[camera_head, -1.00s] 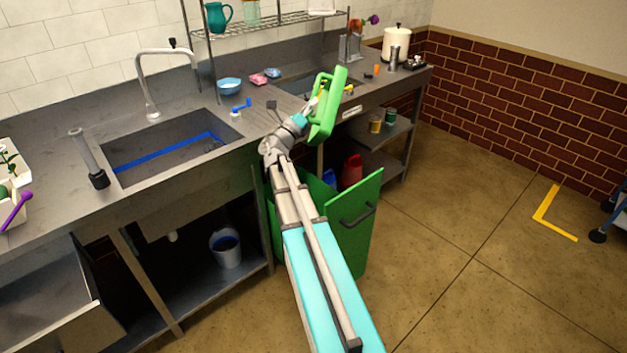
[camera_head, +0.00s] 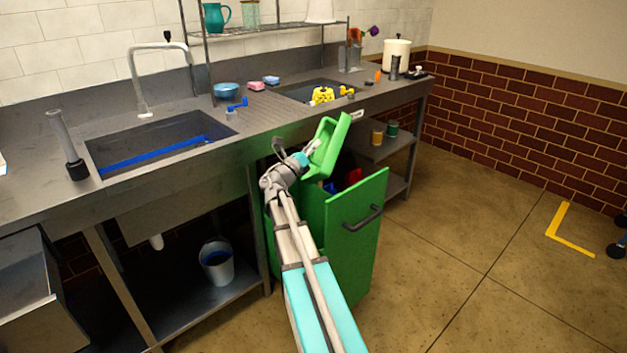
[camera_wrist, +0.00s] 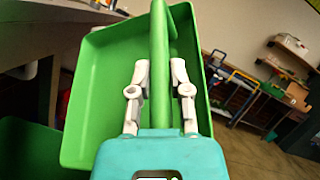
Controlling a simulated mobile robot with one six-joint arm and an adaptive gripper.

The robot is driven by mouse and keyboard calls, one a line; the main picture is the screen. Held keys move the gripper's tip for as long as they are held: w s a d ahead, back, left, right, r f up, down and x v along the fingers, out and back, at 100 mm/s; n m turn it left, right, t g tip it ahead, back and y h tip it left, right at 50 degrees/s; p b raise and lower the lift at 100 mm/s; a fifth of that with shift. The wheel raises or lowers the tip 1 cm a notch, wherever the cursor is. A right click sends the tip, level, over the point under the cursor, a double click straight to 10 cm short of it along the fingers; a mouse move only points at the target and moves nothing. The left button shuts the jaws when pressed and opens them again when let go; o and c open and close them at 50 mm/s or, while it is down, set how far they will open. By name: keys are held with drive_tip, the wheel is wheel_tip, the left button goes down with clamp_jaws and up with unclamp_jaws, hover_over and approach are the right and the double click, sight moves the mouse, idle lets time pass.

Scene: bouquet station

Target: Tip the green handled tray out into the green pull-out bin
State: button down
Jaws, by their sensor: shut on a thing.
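The green handled tray (camera_head: 326,148) is held up by my gripper (camera_head: 309,151) above the green pull-out bin (camera_head: 354,232). The tray is tilted steeply. In the wrist view my gripper (camera_wrist: 160,85) is shut on the handle bar of the tray (camera_wrist: 108,75), and the visible inside of the tray looks bare. The bin is pulled out from under the counter, with a dark handle on its front. Blue and red things show inside the bin's opening. Part of the opening is hidden behind the tray and my arm.
The steel counter (camera_head: 262,128) runs behind the bin, with a sink (camera_head: 160,140) at the left. A yellow item (camera_head: 322,95) sits by the second sink.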

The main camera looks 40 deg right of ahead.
drive_tip(key=shift+m+y, duration=0.3)
drive_tip(key=shift+m, duration=0.2)
drive_tip(key=f+b, duration=0.4)
drive_tip(key=f, duration=0.1)
drive_tip(key=f+b, duration=0.2)
drive_tip(key=f, duration=0.1)
drive_tip(key=shift+w+d+f, duration=0.1)
drive_tip(key=shift+w+d, duration=0.1)
drive_tip(key=shift+d, duration=0.1)
drive_tip(key=shift+s+d+r+m+g+p, duration=0.1)
drive_tip(key=shift+r+m+g+p, duration=0.15)
drive_tip(key=shift+g+p, duration=0.25)
drive_tip(key=shift+s+d+r+m+y+p, duration=0.1)
drive_tip(key=shift+s+d+m+y+p, duration=0.15)
drive_tip(key=shift+m+y+p, duration=0.5)
drive_tip(key=m+y+p, duration=0.1)
drive_tip(key=p, duration=0.1)
drive_tip(key=d+m+g+y+p, duration=0.1)
drive_tip(key=m+p, duration=0.1)
drive_tip(key=shift+s+r, duration=0.15)
drive_tip(key=shift+s, duration=0.25)
drive_tip(key=m+y+p, duration=0.1)
drive_tip(key=p, duration=0.1)
drive_tip(key=s+d+m+y+p, duration=0.1)
drive_tip(key=m+y+p, duration=0.1)
drive_tip(key=shift+d+f, duration=0.1)
drive_tip(key=shift+f, duration=0.25)
drive_tip(key=shift+s+d+f+m+y+p, duration=0.2)
drive_tip(key=shift+f+m+y+p, duration=0.1)
drive_tip(key=shift+m+y+p, duration=0.3)
